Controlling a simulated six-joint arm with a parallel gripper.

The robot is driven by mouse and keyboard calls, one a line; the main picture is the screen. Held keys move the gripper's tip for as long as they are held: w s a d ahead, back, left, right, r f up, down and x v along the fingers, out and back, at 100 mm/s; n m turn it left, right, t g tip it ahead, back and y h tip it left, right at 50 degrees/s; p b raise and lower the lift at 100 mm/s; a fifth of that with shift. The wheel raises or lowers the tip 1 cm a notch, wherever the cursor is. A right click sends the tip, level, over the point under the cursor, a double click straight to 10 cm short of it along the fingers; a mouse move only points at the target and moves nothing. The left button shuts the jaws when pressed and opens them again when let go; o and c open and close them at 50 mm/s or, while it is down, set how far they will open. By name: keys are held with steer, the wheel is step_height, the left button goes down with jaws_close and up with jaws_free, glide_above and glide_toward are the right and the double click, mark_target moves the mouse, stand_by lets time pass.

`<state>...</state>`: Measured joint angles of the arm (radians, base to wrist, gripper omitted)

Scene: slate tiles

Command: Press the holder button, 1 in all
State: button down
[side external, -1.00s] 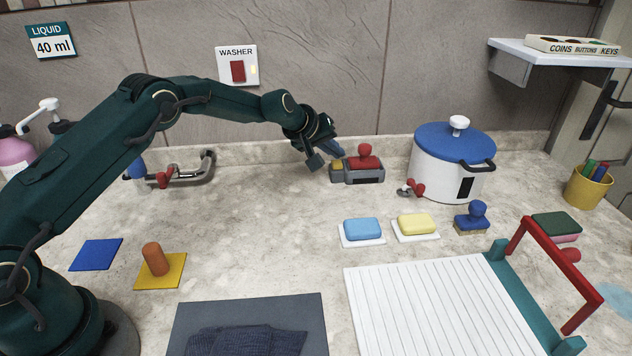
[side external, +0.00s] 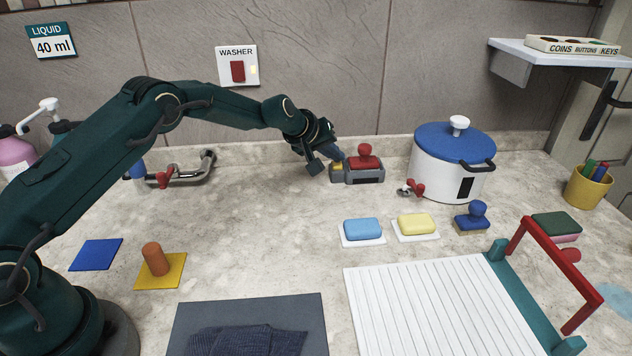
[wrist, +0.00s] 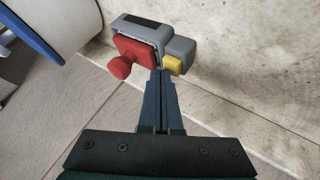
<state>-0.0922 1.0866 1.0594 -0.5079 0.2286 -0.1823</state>
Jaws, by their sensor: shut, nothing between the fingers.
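The holder (side external: 345,179) is a grey block against the back wall, with a red knobbed piece (side external: 365,158) seated in it. Its yellow button (side external: 338,166) is at the left end in the side view. In the wrist view the holder (wrist: 179,46), the red piece (wrist: 136,50) and the yellow button (wrist: 173,66) show just beyond my fingers. My gripper (side external: 338,156) is shut and empty, angled down with its tips right at the button. In the wrist view the tips (wrist: 161,73) sit beside the button's edge. I cannot tell whether they touch it.
A white pot (side external: 440,170) with a blue lid stands right of the holder, a small red-handled valve (side external: 412,188) between them. A pipe with a red tap (side external: 166,178) lies left. Soap bars (side external: 362,229) are in front. The counter below my gripper is clear.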

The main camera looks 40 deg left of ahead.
mark_target(335, 166)
steer(key=shift+f, duration=0.25)
stand_by(0.3)
steer(key=shift+r, duration=0.95)
steer(key=shift+r, duration=0.1)
steer(key=shift+r, duration=2.45)
